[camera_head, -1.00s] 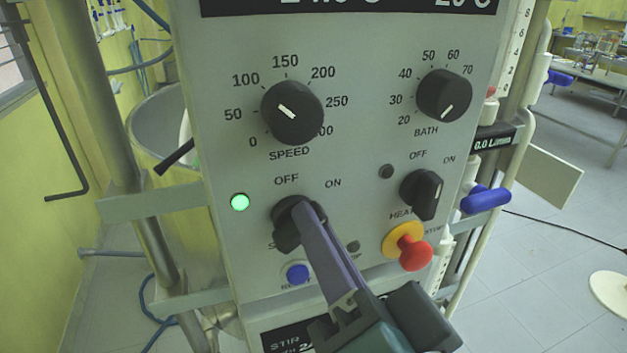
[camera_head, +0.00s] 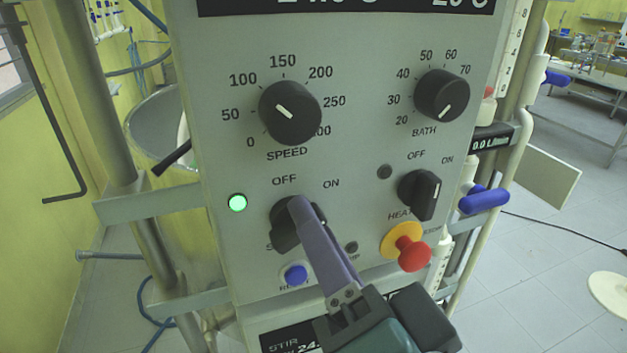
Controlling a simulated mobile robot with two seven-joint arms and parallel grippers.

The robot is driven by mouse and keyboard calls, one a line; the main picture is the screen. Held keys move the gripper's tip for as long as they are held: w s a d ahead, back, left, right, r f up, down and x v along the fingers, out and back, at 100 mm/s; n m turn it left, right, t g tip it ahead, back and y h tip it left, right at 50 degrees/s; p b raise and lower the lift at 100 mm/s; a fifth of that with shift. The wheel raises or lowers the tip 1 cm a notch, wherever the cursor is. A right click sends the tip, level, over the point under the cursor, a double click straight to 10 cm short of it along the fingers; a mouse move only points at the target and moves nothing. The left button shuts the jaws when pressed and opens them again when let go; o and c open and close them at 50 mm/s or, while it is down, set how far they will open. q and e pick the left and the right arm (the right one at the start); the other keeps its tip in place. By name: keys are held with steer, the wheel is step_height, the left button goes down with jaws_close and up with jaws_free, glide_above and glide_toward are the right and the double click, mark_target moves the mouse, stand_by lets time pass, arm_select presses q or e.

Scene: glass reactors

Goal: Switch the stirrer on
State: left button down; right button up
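The stirrer switch (camera_head: 284,226) is a black rotary knob on the grey control panel (camera_head: 345,160), below the SPEED dial. OFF is printed above it and ON to its upper right. My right gripper (camera_head: 304,212) reaches up from the bottom, with a long purple-grey finger lying over the knob's right part. The finger hides much of the knob, including which way it points. Only one finger shows clearly, so I cannot tell whether the gripper is shut on the knob. A green lamp (camera_head: 237,203) glows left of the knob. My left gripper is not in view.
The black SPEED dial (camera_head: 290,112) and BATH dial (camera_head: 442,95) sit above. The heat switch (camera_head: 420,194) and red emergency button (camera_head: 413,254) are to the right. A blue button (camera_head: 295,275) is just below the knob. Metal frame posts (camera_head: 108,100) flank the panel.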

steer(key=shift+o, duration=0.5)
steer(key=b+v, duration=0.3)
steer(key=v, duration=0.7)
